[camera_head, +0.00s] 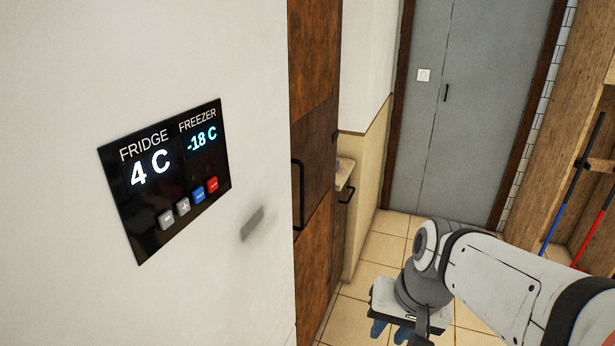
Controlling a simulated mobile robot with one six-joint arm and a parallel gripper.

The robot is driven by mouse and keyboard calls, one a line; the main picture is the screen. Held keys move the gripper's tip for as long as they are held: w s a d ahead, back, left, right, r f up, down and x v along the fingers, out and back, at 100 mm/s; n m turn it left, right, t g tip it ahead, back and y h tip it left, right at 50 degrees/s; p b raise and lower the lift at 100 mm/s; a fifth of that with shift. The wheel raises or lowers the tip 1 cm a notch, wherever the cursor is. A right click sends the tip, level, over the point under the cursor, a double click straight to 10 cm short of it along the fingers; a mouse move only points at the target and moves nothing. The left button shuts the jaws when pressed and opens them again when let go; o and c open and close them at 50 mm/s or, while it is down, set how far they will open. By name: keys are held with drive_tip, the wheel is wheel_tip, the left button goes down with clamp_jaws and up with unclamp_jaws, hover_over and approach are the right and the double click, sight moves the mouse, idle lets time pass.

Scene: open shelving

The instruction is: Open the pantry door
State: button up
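A brown wood-panelled door (315,160) stands just right of the fridge front, seen at a steep angle and closed. It has a long black vertical bar handle (298,195). A grey double-leaf door (480,90) in a dark frame is closed at the back, with a small black handle (446,92). No label shows which is the pantry door. My gripper (391,331) is low in the picture, right of the wooden door and apart from both handles. Its fingers are partly hidden by its body and the bottom edge. Nothing is visibly held.
The white fridge front (60,70) with its display panel (165,180) fills the left side. A counter edge (344,173) juts out beyond the wooden door. Wooden shelving (570,110) with blue and red poles stands at right. Tiled floor (385,250) is clear toward the grey door.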

drive_tip(key=w+a+r+m+g+y, duration=0.1)
drive_tip(key=w+a+r+m+y, duration=0.1)
drive_tip(key=w+a+m+y, duration=0.5)
drive_tip(key=w+a+r+m+t+y, duration=0.1)
drive_tip(key=w+r+m+t+y, duration=0.2)
drive_tip(key=w+m, duration=0.7)
drive_tip(key=w+a+r+m+t+y, duration=0.15)
drive_tip(key=w+m+t+y, duration=0.3)
drive_tip(key=w, duration=0.85)
drive_tip(key=w+a+h+p, duration=0.1)
drive_tip(key=w+a+p, duration=0.1)
drive_tip(key=w+a, duration=0.2)
drive_tip(key=shift+a+m+t, duration=0.35)
drive_tip(key=shift+a+t, duration=0.1)
drive_tip(key=shift+a, duration=0.8)
drive_tip(key=shift+c, duration=0.2)
clamp_jaws()
